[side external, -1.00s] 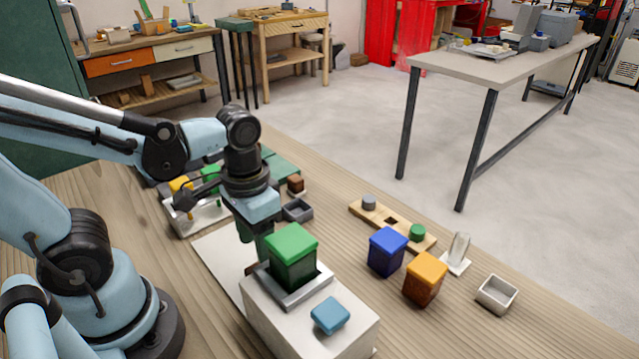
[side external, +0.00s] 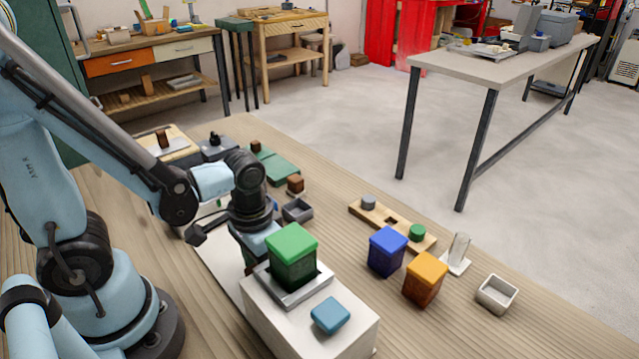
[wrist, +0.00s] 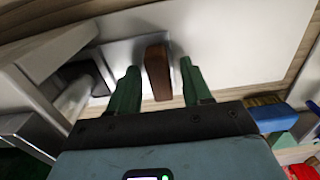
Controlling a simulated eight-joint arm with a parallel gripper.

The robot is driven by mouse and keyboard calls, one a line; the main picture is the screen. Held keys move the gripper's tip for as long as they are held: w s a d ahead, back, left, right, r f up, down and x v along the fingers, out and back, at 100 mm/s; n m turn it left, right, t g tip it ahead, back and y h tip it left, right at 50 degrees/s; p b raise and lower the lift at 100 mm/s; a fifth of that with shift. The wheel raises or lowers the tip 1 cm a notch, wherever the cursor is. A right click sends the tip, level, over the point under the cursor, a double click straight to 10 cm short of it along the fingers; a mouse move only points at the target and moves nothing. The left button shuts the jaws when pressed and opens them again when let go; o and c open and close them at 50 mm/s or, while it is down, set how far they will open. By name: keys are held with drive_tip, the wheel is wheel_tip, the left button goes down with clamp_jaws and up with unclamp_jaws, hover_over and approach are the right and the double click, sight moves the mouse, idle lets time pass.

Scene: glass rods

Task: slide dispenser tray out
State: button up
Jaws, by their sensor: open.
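The white dispenser (side external: 262,319) stands at the near edge of the table. A green-lidded container (side external: 292,252) sits in a grey holder on its top, beside a small blue block (side external: 330,315). In the wrist view a brown upright handle (wrist: 156,62) stands on what looks like a light grey tray plate, near the dispenser's dark opening (wrist: 88,72). My gripper (wrist: 160,80) is open, with one green finger on each side of the handle. Gaps show between handle and fingers. In the side view the fingertips are hidden behind the green-lidded container.
A blue-lidded container (side external: 387,251) and an orange-lidded one (side external: 425,279) stand right of the dispenser. A wooden strip (side external: 392,225), a glass rod in a stand (side external: 458,252) and a grey bin (side external: 496,293) lie further right. A white panel (wrist: 230,45) beyond the handle looks clear.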

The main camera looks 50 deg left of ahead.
sight(224, 235)
clamp_jaws()
idle(0.3)
drive_tip(key=a, duration=1.4)
drive_tip(key=shift+w+a, duration=0.1)
drive_tip(key=shift+a, duration=0.2)
unclamp_jaws()
